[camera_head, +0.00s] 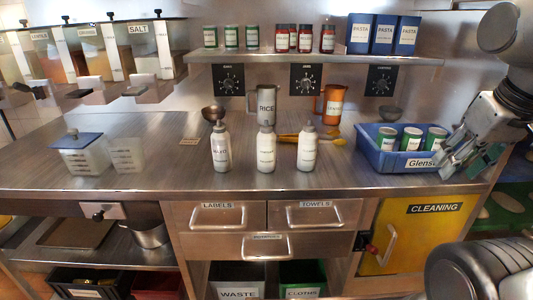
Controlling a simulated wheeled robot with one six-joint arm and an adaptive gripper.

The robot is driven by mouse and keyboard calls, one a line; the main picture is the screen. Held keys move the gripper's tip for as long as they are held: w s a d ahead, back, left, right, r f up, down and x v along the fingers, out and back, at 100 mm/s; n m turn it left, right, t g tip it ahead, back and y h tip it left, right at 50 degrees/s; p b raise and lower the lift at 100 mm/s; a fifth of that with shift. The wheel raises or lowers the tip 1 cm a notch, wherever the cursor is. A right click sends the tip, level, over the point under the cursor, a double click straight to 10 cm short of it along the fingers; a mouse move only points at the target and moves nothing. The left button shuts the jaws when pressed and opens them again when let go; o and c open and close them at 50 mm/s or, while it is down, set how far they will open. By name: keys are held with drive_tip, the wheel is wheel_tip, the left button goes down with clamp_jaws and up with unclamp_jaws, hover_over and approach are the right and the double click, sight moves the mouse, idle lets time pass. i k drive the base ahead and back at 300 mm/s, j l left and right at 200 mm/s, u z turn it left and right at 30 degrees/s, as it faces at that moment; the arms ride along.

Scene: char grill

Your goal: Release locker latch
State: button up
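The yellow locker (418,232) marked CLEANING is under the counter at the right, with its door closed. A black latch piece with a red part (369,248) sits at the door's left edge. A metal bar handle (389,243) stands just right of the latch. My gripper (463,168) is above and to the right of the latch, beside the right end of the blue bin. It looks open, with its fingertips apart and nothing seen between them. My arm hides part of the counter's right end and the locker's lower right corner.
The blue bin (372,157) with several green-labelled cans is on the counter near my gripper. White bottles (266,153) stand mid-counter. Drawers (313,214) are left of the locker, above a waste bin (237,280) and a green cloths bin (304,279). The counter's front edge overhangs the locker.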

sight(372, 249)
drive_tip(key=i+l+u, duration=0.15)
drive_tip(key=l+u, duration=0.2)
drive_tip(key=l, duration=0.35)
drive_tip(key=l+u, duration=0.3)
drive_tip(key=l, duration=0.4)
drive_tip(key=l+u, duration=0.35)
drive_tip(key=l, duration=0.4)
drive_tip(key=k+j+u, duration=0.1)
drive_tip(key=k+u, duration=0.25)
drive_tip(key=k+j+u, duration=0.15)
drive_tip(key=u, duration=0.2)
drive_tip(key=k+l, duration=0.25)
drive_tip(key=l, duration=0.15)
